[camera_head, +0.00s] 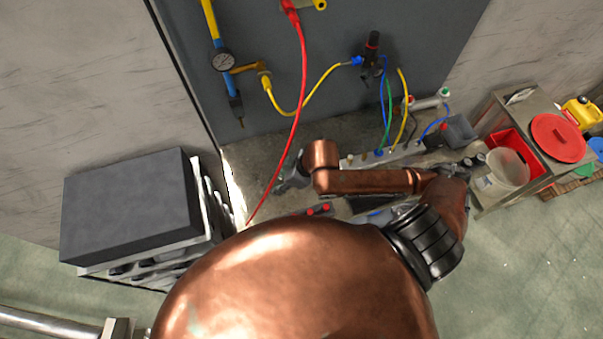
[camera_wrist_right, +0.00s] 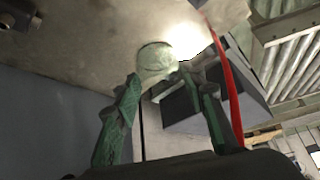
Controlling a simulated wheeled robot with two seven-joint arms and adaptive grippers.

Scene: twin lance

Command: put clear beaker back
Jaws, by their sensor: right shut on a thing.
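My right gripper (camera_head: 288,180) reaches left over the concrete-coloured worktop in the head view, close to the red hose (camera_head: 303,70). In the right wrist view the gripper's green-grey fingers (camera_wrist_right: 158,79) are shut on a clear, pale round beaker (camera_wrist_right: 155,58), held between the fingertips. The beaker is hard to make out in the head view, where the arm and gripper cover that area. A second translucent container (camera_head: 503,172) stands at the right, beside a red tray (camera_head: 507,148). My left gripper is not in view.
A dark box (camera_head: 130,205) tops a slatted rack at the left, and the red hose hangs between it and my gripper. Yellow, blue and green hoses run down the grey wall panel (camera_head: 340,30). A red lid (camera_head: 558,138) lies on the right bench.

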